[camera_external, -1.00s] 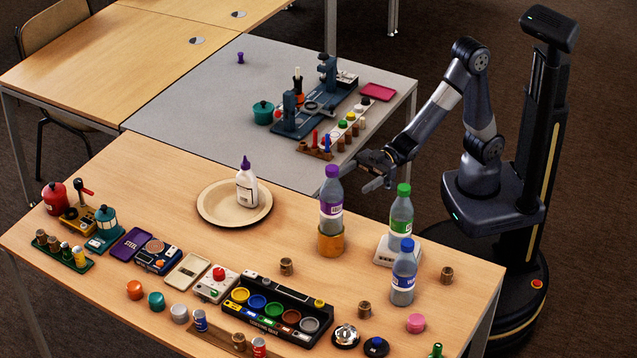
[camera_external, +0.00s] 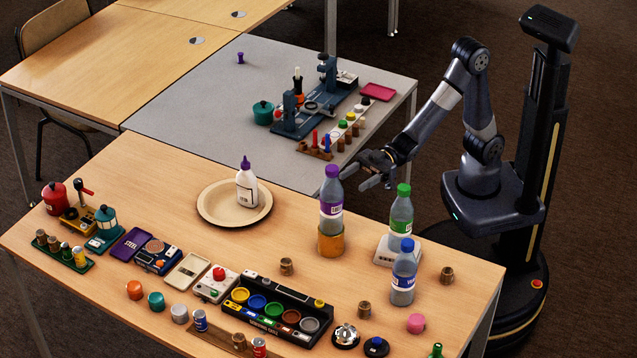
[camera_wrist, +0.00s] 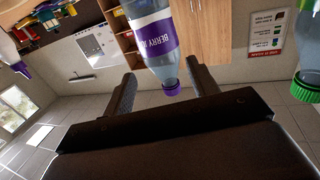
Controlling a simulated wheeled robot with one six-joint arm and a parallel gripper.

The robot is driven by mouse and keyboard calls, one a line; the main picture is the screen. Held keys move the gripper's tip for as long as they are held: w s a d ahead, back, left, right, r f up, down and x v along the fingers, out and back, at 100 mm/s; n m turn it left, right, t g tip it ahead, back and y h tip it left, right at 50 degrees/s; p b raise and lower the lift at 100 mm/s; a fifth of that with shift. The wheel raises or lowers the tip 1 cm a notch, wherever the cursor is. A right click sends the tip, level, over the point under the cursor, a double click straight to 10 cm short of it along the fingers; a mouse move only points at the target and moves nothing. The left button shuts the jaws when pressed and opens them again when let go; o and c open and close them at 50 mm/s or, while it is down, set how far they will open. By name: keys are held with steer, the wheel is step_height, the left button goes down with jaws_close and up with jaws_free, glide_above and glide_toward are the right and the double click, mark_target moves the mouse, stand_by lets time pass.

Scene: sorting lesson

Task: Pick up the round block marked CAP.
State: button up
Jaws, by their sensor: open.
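No lettering CAP is readable, so I cannot tell which round block bears it. Round blocks on the wooden table are orange (camera_external: 135,290), teal (camera_external: 156,301), grey (camera_external: 179,313) and pink (camera_external: 415,323). My gripper (camera_external: 368,172) is open above the table's far right edge, behind the bottles and well away from these blocks. In the wrist view my gripper (camera_wrist: 163,78) shows two spread fingers with nothing held. A purple-capped bottle (camera_wrist: 155,45) appears beyond and between them, upside down in that picture. None of the round blocks is recognizable there.
The purple-capped bottle (camera_external: 331,205) stands on an orange-brown holder (camera_external: 331,241). A green-capped bottle (camera_external: 401,215) stands on a white device (camera_external: 383,250), with a blue-capped bottle (camera_external: 403,277) in front. A black tray of coloured cups (camera_external: 318,327) lies front centre. Bare wood lies around the plate (camera_external: 215,217).

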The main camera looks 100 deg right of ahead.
step_height(320, 180, up, 12)
steer(key=w+a+r+n+g+y+p, duration=0.2)
steer(key=a+r+n+y+p, duration=0.1)
steer(key=a, duration=0.3)
steer(key=w+a+r+n+g+y+p, duration=0.2)
steer(key=a+g+p, duration=0.1)
steer(key=a, duration=0.4)
steer(key=n+g+h+p, duration=0.2)
steer(key=n+g+p, duration=0.3)
steer(key=g+p, duration=0.35)
glide_above(364, 302)
steer(key=d, duration=0.3)
step_height(364, 302, down, 6)
steer(key=f, duration=2.4)
steer(key=shift+s+d+b, duration=0.25)
steer(key=shift+s+b, duration=0.15)
steer(key=shift+w+a+f, duration=0.15)
steer(key=shift+a+f, duration=0.6)
steer(key=shift+w+a+f, duration=0.15)
steer(key=shift+a+f, duration=0.1)
steer(key=shift+a, duration=0.3)
